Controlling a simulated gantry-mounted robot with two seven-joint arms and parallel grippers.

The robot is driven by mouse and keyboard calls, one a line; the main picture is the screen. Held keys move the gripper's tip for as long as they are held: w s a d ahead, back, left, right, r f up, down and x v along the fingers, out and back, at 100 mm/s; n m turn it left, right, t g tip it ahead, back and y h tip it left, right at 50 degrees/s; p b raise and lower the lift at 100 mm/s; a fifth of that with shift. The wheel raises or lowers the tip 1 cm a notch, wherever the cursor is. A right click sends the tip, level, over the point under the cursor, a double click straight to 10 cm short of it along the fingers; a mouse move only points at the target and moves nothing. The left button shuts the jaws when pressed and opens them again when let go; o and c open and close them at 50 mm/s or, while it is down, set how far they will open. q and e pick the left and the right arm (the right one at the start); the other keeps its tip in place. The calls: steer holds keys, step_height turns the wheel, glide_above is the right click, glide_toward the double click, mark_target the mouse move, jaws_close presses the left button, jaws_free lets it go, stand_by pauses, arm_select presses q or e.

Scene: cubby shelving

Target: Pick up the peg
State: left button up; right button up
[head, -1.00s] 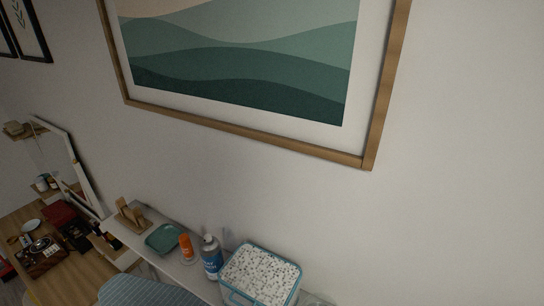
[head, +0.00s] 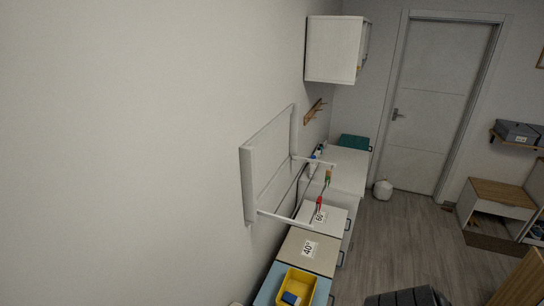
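I cannot make out a peg for certain in the head view. A wooden rack with pegs (head: 314,110) is fixed to the wall beneath a white wall cabinet (head: 331,48), but it is small and far off. Neither of my grippers is in view.
A white folding wall frame (head: 248,185) juts from the left wall. Below it a row of cabinets carries a yellow bin (head: 296,284) with a blue item inside. A white door (head: 433,105) stands at the back. Grey wooden floor (head: 400,245) lies open to the right.

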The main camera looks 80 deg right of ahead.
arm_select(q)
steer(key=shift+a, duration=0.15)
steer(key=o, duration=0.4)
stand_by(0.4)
